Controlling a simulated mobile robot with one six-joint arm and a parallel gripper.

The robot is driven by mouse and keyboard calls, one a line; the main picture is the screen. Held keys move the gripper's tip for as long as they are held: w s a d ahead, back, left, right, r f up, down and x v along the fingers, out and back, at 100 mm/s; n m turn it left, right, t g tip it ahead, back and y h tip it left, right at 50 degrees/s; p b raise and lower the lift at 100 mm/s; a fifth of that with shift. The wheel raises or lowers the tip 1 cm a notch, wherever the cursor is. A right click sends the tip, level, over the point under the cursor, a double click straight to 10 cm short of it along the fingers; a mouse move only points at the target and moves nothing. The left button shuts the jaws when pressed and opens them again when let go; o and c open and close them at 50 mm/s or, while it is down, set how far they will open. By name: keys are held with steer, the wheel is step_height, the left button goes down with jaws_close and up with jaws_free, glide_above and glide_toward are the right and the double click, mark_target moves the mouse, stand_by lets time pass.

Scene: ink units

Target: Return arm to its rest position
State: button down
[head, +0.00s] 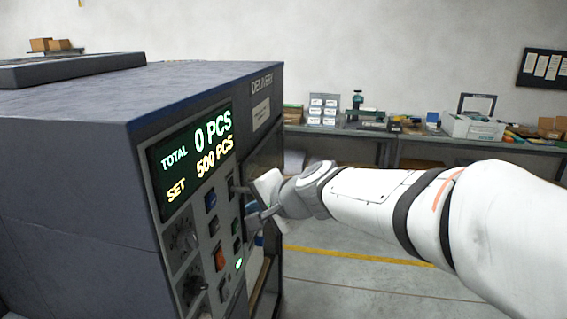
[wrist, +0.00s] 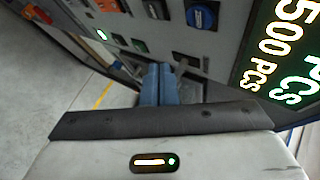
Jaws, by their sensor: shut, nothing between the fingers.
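My arm reaches in from the right in the head view, and my gripper (head: 253,211) is at the front panel of a dark grey machine (head: 75,185). In the wrist view my gripper (wrist: 160,68) shows as two blue-grey fingers side by side, shut with nothing between them. The fingertips point at the control panel (wrist: 145,28), close to its buttons. I cannot tell whether they touch it. The display (head: 190,148) reads TOTAL 0 PCS and SET 500 PCS. A green light (head: 239,264) is lit low on the panel.
The machine body fills the left of the head view. A workbench (head: 420,137) with boxes and tools runs along the back wall. A yellow line (head: 350,255) crosses the grey floor. Open floor lies below and right of my arm.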

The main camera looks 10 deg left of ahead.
steer(key=s+d+f+n+g+h, duration=0.1)
steer(key=s+d+f+n+h, duration=0.1)
steer(key=s+d, duration=0.4)
steer(key=s+d+f+n+g+h, duration=0.1)
steer(key=s+d+f+h, duration=0.3)
steer(key=d, duration=0.9)
steer(key=s+d+f+n+g+h, duration=0.1)
steer(key=s+d+f+n+h, duration=0.1)
steer(key=s+d+f, duration=0.3)
steer(key=s+d+n, duration=0.1)
steer(key=s+d, duration=0.3)
steer(key=shift+d+g+h, duration=0.15)
steer(key=shift+g+h, duration=0.15)
steer(key=shift+h, duration=0.1)
